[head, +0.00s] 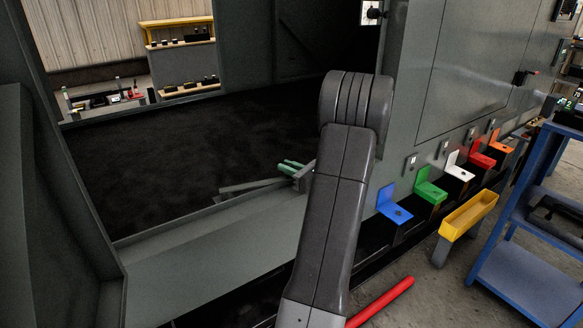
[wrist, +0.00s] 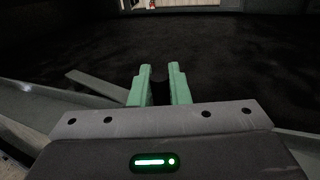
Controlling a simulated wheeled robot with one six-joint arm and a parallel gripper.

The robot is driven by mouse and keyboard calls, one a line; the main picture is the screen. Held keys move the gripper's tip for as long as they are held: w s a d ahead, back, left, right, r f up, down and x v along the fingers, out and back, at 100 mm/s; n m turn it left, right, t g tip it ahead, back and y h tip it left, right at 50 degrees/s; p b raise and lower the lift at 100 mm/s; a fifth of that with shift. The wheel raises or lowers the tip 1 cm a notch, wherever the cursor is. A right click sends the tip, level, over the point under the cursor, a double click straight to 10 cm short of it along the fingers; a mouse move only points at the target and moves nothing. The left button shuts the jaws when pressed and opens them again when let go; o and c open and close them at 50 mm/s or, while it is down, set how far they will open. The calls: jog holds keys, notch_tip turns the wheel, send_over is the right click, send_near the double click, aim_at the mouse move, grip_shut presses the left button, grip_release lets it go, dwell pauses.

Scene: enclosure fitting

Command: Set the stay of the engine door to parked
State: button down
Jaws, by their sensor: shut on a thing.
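My gripper (head: 289,165) has green fingers and is low at the front sill of the dark enclosure opening, partly hidden by my arm in the head view. In the wrist view my gripper (wrist: 160,72) has its two fingers a little apart, with something dark between them. A flat grey bar, which looks like the stay (head: 250,186), lies low along the sill and runs to the fingers. In the wrist view the stay (wrist: 96,86) reaches the left finger from the left. The gripped part is mostly hidden. A dark grey panel at the left, perhaps the engine door (head: 45,190), stands open.
The enclosure sill (head: 200,250) runs below the opening. Right of my arm are several coloured brackets, including a blue one (head: 393,207), a yellow tray (head: 467,214) and a blue cart (head: 525,275). A red bar (head: 385,300) lies low in front. The dark enclosure floor (head: 190,140) is clear.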

jog(key=w, duration=0.1)
jog(key=w+a+n+g+y+p, duration=0.1)
jog(key=w+a+g+p, duration=0.1)
jog(key=w, duration=0.1)
jog(key=shift+r+n, duration=0.15)
jog(key=shift+n, duration=0.25)
jog(key=shift+w+a, duration=0.15)
jog(key=shift+w, duration=0.15)
jog(key=c, duration=1.4)
grip_release()
jog(key=shift+w+a, duration=0.1)
jog(key=shift+c, duration=0.2)
jog(key=p+v, duration=0.2)
jog(key=v, duration=1.2)
jog(key=shift+w+f, duration=0.15)
jog(key=shift+f, duration=0.15)
